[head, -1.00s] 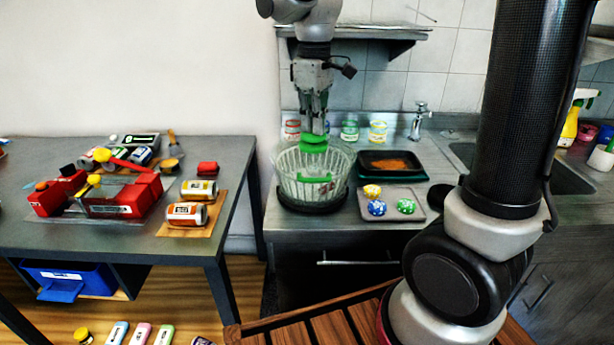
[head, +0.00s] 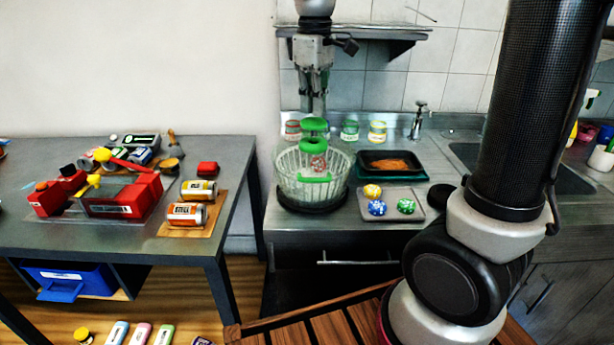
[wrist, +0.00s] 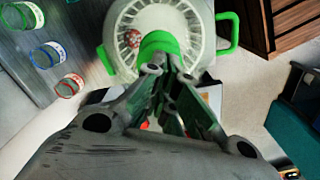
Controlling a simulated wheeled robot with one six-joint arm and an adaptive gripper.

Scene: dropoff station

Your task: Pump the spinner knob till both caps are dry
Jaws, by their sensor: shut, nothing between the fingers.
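The spinner is a clear ribbed bowl (head: 290,185) with green handles on a dark round base, left on the counter. Its green knob (head: 313,125) stands raised above the green lid centre (head: 313,146). My gripper (head: 313,109) is shut and empty, pointing down directly over the knob; I cannot tell whether it touches. In the wrist view the fingers (wrist: 168,75) meet over the knob (wrist: 158,44). One red-and-white round piece, seemingly a cap (head: 317,163), shows through the bowl, also in the wrist view (wrist: 132,38). I cannot make out a second one or any wetness.
Right of the spinner, a tray (head: 388,213) holds yellow, blue and green spotted pieces. A dark pan (head: 390,169) with orange-brown contents sits behind it. Several jars (head: 378,130) line the wall, beneath a shelf (head: 350,50). A tap (head: 418,120) and sink are further right.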

